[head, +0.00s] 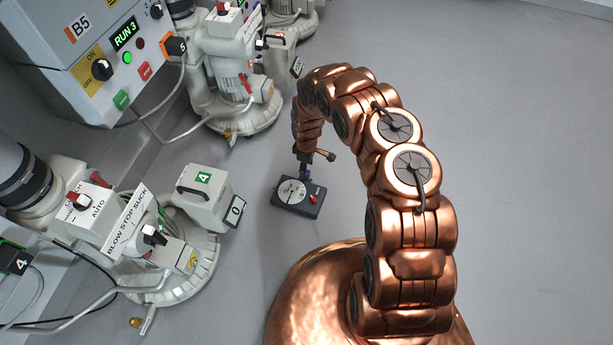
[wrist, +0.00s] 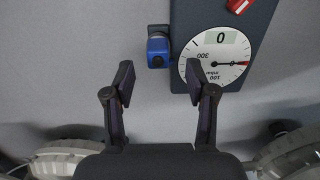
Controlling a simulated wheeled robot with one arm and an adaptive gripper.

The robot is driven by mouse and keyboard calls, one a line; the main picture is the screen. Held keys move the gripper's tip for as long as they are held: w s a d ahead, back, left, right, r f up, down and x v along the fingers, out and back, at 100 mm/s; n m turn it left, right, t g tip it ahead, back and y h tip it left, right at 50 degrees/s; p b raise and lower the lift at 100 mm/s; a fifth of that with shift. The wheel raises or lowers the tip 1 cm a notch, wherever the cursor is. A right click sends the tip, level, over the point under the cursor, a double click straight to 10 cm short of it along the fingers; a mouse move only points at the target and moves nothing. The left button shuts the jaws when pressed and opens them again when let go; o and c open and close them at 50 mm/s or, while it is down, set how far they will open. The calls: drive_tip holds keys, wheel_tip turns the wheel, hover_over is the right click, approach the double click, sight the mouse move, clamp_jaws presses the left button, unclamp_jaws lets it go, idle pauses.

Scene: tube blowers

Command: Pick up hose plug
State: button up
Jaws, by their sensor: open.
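A small blue plug with a dark end (wrist: 158,47) shows in the wrist view, beside the left edge of a dark gauge box (wrist: 255,60). I take it to be the hose plug. In the head view a small blue spot (head: 306,176) shows at the far edge of the same box (head: 290,209), just below my gripper (head: 306,165). In the wrist view my gripper (wrist: 160,88) is open and empty. Its two fingers point towards the plug, which lies ahead of the gap between them and apart from both fingertips. The right fingertip overlaps the dial in the picture.
The gauge box has a white dial (wrist: 217,58) and a red part (wrist: 238,5). Two grey blower machines (head: 205,205) (head: 235,75) stand on the left, the nearer one labelled 4. A control cabinet (head: 85,60) is at upper left. The grey floor (head: 530,170) is clear on the right.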

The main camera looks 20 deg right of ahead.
wheel_tip(320, 180, down, 5)
drive_tip(key=b, duration=0.2)
drive_tip(key=shift+b, duration=0.3)
drive_tip(key=shift+w+r, duration=0.1)
drive_tip(key=shift+c, duration=0.2)
clamp_jaws()
